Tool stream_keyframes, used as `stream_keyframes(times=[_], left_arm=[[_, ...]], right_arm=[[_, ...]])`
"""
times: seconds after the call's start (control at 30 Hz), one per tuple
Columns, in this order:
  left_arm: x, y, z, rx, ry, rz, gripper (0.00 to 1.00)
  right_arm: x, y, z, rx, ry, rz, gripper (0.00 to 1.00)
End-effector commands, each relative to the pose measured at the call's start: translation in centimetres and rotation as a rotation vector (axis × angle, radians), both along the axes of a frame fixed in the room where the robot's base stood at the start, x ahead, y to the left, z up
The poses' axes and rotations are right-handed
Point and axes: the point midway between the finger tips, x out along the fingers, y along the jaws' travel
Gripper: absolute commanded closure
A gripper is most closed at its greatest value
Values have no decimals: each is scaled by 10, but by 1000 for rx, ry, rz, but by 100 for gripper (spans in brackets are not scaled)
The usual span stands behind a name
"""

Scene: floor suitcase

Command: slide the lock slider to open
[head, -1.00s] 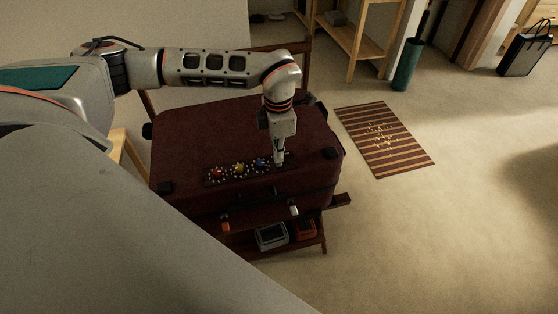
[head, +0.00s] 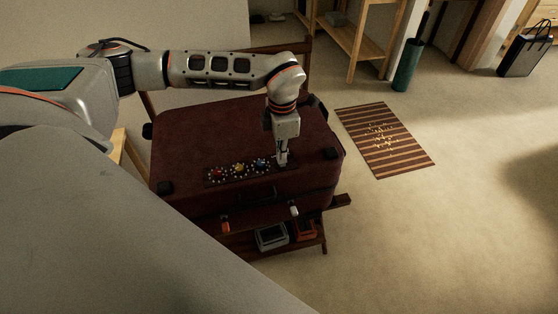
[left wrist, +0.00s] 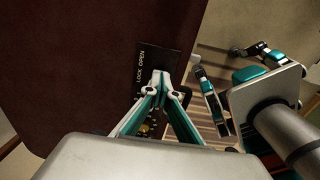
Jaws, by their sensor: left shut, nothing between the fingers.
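A dark red suitcase (head: 240,125) lies on a wooden stand. A black lock panel (head: 211,179) with red, yellow and blue knobs runs along its near edge. In the left wrist view the panel (left wrist: 152,57) carries the words LOCK and OPEN beside the fingertips. My left gripper (head: 282,163) points down at the right end of the panel, with its fingers shut and empty. In the left wrist view its fingertips (left wrist: 160,77) meet over the panel. I cannot make out the lock slider; the fingers cover that part.
A striped rug (head: 383,138) lies on open floor to the right. A teal cylinder (head: 407,65) stands by a wooden shelf (head: 357,40). Below the suitcase, the stand's lower shelf holds a grey box (head: 271,237) and an orange one (head: 305,229).

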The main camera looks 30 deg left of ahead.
Motion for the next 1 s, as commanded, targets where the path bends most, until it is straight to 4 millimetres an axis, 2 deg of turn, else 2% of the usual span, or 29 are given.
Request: stream_keyframes(times=[0.83, 1.0], left_arm=[[13, -14, -5, 3, 9, -1, 100], [13, -14, 0, 2, 9, -1, 100]], right_arm=[[0, 0, 1, 0, -1, 0, 60], [2, 0, 5, 0, -4, 0, 60]])
